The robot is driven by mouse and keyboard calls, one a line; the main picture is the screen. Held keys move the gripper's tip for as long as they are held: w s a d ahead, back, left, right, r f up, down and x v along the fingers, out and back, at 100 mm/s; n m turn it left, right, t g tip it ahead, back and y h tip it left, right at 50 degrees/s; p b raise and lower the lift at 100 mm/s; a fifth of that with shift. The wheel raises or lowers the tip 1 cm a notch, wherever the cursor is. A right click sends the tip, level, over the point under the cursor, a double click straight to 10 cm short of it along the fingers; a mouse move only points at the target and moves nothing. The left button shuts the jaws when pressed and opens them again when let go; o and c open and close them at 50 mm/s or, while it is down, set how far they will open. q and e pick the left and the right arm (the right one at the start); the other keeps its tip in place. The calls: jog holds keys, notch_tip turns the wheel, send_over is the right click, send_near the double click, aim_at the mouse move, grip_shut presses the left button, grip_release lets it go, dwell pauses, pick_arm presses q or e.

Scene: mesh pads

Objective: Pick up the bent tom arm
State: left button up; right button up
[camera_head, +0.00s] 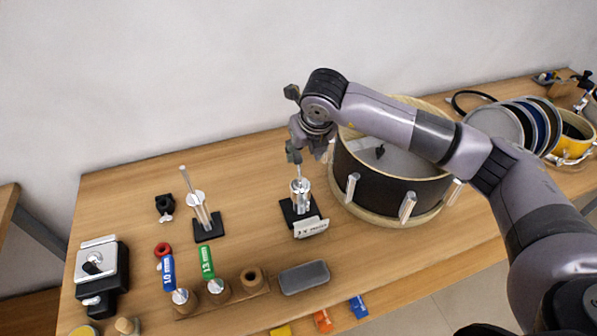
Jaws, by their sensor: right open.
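Two silver rods stand on black bases on the wooden table. One, the left rod (199,210), leans with its top to the left and has a round silver collar. I cannot tell which rod is the bent tom arm. My right gripper (305,156) points down, open, right above the right rod. The rod's top is at the fingers, partly hidden, and contact is unclear. My left gripper is not in view.
A black drum shell (385,188) with silver lugs stands close right of my right gripper, under my arm. A wooden block (222,295) with blue and green handled tools and a grey case (304,277) lie in front. A black clamp device (100,275) stands at left.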

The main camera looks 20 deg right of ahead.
aim_at(299, 160)
jog(key=shift+a+f+p, duration=0.1)
jog(key=shift+f+p, duration=0.2)
jog(key=x, duration=0.1)
jog(key=p+x, duration=0.1)
jog(key=x, duration=0.1)
jog(key=p+x, duration=0.1)
jog(key=shift+a+f, duration=0.15)
jog(key=shift+a, duration=0.15)
jog(key=shift+f, duration=0.25)
jog(key=shift+c, duration=0.5)
grip_shut()
jog(key=shift+r, duration=0.1)
